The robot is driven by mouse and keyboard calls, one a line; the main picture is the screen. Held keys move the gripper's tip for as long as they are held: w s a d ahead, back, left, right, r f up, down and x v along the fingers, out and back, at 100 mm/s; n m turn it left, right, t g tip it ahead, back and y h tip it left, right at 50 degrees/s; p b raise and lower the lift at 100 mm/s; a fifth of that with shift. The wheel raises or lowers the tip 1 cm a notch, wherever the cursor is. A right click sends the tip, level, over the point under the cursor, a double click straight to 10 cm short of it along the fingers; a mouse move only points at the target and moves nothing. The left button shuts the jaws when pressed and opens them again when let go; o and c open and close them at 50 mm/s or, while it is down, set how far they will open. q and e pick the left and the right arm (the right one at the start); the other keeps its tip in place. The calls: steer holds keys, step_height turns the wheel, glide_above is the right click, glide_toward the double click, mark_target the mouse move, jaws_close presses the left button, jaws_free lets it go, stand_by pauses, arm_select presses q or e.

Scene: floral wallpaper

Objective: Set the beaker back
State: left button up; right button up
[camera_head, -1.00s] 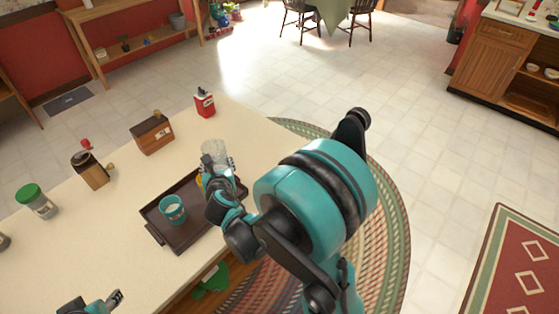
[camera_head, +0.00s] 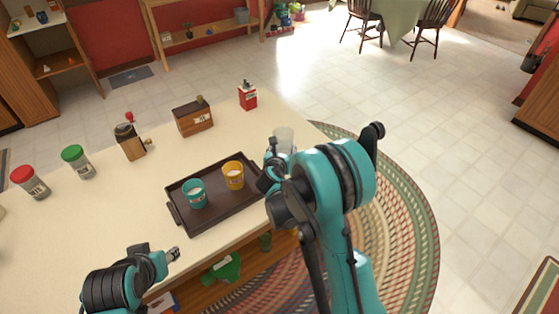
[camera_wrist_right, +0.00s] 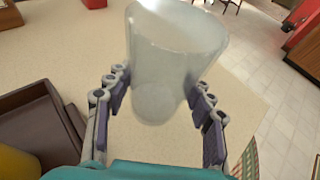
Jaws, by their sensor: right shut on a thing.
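The beaker (camera_head: 284,139) is a clear, frosted-looking glass. In the right wrist view the beaker (camera_wrist_right: 176,50) sits upright between the fingers, mouth up. My right gripper (camera_head: 276,160) is shut on it, just right of the dark brown tray (camera_head: 235,204), near the counter's right edge. The right fingers (camera_wrist_right: 158,108) grip its lower sides in the wrist view. I cannot tell whether its base touches the counter. A teal cup (camera_head: 195,195) and a yellow cup (camera_head: 233,176) stand on the tray. My left gripper (camera_head: 174,254) is empty at the counter's front; its opening is unclear.
On the cream counter (camera_head: 120,212) stand a red tin (camera_head: 248,97), a wooden box (camera_head: 193,119), a coffee grinder (camera_head: 130,142), a green-lidded jar (camera_head: 78,162) and a red-lidded jar (camera_head: 30,182). Bare counter lies behind the tray. A braided rug (camera_head: 405,220) covers the floor at right.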

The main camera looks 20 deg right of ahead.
steer(key=shift+w+a+f+b, duration=0.3)
steer(key=shift+w+a+f, duration=0.3)
steer(key=shift+w+f, duration=0.3)
step_height(320, 180, down, 4)
steer(key=shift+r+b, duration=0.15)
steer(key=shift+b, duration=0.9)
steer(key=shift+r, duration=0.15)
steer(key=o, duration=1.4)
